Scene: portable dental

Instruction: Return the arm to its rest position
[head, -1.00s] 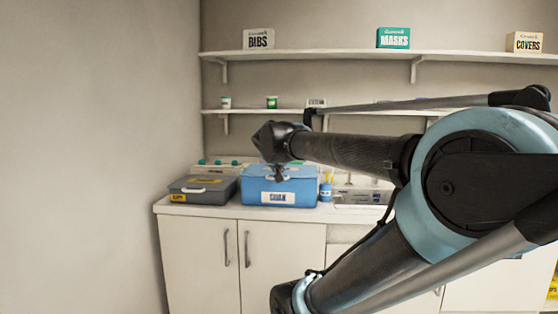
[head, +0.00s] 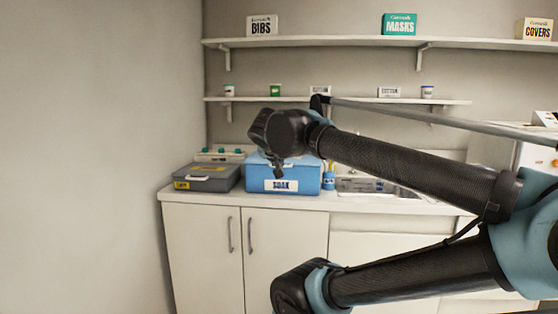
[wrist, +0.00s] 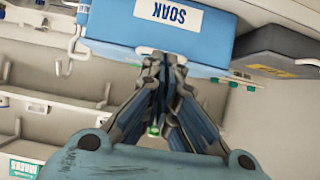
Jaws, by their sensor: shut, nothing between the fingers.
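My arm reaches in from the right in the head view, its dark wrist end hanging in front of the blue SOAK box (head: 290,178) on the counter. My gripper (wrist: 163,62) shows in the wrist view with its fingers together and nothing between them. The SOAK box (wrist: 150,35) is beyond the fingertips there; I cannot tell the exact gap. In the head view my wrist and forearm hide part of the box's top and the back of the counter.
A grey case (head: 207,178) stands left of the SOAK box on the white counter (head: 350,201). A blue cup (head: 329,182) and a metal tray (head: 370,186) are to its right. Two shelves (head: 340,42) hold boxes and small tubs. The left wall is bare.

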